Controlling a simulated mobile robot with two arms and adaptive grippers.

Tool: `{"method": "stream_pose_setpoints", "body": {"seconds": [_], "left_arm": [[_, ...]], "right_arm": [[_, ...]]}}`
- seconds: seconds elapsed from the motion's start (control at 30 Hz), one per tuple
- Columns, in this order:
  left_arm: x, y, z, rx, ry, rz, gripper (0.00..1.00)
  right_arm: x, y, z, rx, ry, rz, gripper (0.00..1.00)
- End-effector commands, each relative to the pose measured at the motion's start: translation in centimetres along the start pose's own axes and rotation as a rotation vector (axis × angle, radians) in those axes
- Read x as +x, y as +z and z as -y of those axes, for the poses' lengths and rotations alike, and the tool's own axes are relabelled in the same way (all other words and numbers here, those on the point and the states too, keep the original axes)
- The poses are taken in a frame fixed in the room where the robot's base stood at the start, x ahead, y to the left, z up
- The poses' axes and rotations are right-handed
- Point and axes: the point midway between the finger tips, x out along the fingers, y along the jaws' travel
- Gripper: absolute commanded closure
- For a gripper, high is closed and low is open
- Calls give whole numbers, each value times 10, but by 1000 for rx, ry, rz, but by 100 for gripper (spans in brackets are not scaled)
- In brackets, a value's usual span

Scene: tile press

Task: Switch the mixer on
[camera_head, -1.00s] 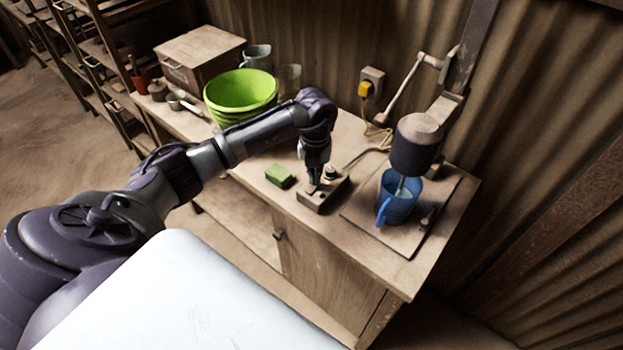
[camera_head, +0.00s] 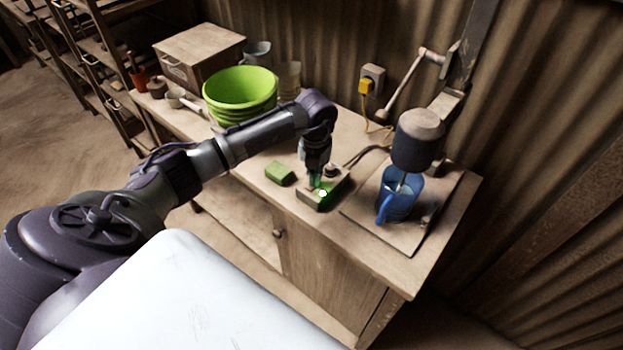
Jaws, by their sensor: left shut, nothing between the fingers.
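The mixer (camera_head: 417,140) is a dark motor head with a pale top, on a stand at the right of the worktop. Its shaft reaches down into a blue jug (camera_head: 402,200) on a flat board. A small switch box (camera_head: 326,196) lies left of the board, with a green light glowing on its top and a dark knob behind. My left gripper (camera_head: 315,186) points down, shut and empty, with its tips at the top of the box beside the light. I cannot tell if they touch it. My right gripper is not in view.
A green sponge-like block (camera_head: 279,173) lies left of the switch box. Green stacked bowls (camera_head: 240,95), a wooden box (camera_head: 199,54) and cups stand at the back left. A yellow plug (camera_head: 365,88) sits in the wall socket. The worktop's front edge is clear.

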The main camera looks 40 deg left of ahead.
Motion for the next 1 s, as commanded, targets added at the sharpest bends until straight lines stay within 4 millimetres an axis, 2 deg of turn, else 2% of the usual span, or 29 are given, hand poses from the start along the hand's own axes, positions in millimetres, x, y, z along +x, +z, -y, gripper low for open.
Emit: {"method": "stream_pose_setpoints", "body": {"seconds": [0.27,1.0], "left_arm": [[-4,0,0,0,0,0,100],[-63,0,0,-1,0,1,100]], "right_arm": [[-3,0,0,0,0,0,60],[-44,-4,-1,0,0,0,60]]}}
